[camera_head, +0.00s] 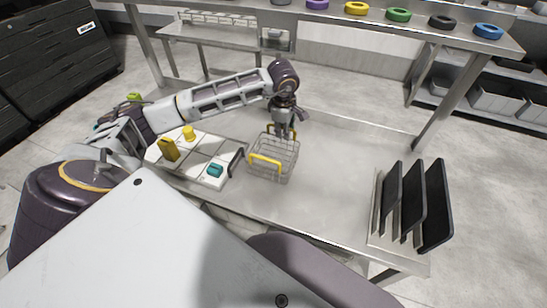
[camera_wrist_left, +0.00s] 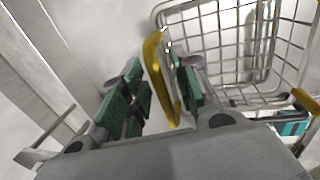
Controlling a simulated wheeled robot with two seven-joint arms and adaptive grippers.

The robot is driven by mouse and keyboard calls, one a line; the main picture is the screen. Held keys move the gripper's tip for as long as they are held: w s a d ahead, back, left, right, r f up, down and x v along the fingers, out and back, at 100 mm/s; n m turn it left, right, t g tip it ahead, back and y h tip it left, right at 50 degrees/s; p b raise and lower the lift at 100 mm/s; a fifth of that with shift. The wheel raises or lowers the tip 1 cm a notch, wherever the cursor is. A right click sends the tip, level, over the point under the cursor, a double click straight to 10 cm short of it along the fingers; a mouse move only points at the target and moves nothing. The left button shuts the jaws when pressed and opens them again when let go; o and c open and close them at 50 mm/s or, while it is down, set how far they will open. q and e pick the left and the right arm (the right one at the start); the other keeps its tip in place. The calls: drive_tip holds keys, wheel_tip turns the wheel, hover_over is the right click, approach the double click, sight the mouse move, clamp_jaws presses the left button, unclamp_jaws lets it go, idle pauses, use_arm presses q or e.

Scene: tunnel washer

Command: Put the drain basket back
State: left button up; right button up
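The wire drain basket (camera_head: 272,160) with two yellow handles stands on the steel table. My left gripper (camera_head: 284,132) reaches down to its far handle from above. In the left wrist view, the gripper (camera_wrist_left: 161,88) has its green-padded fingers apart. The yellow handle (camera_wrist_left: 157,62) lies between them, close to the right finger, with a gap to the left finger. The basket's wire wall (camera_wrist_left: 230,45) fills the upper right of that view. The near yellow handle (camera_head: 265,163) is free. My right gripper is not in view.
A white tiled tray (camera_head: 205,172) with yellow and teal items lies left of the basket. A rack of dark upright panels (camera_head: 405,203) stands at the table's right end. The steel table (camera_head: 325,190) is bare between basket and rack. Coloured rings line the shelf (camera_head: 340,18) behind.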

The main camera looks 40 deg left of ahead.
use_arm(q)
drive_tip(key=c, duration=0.5)
clamp_jaws()
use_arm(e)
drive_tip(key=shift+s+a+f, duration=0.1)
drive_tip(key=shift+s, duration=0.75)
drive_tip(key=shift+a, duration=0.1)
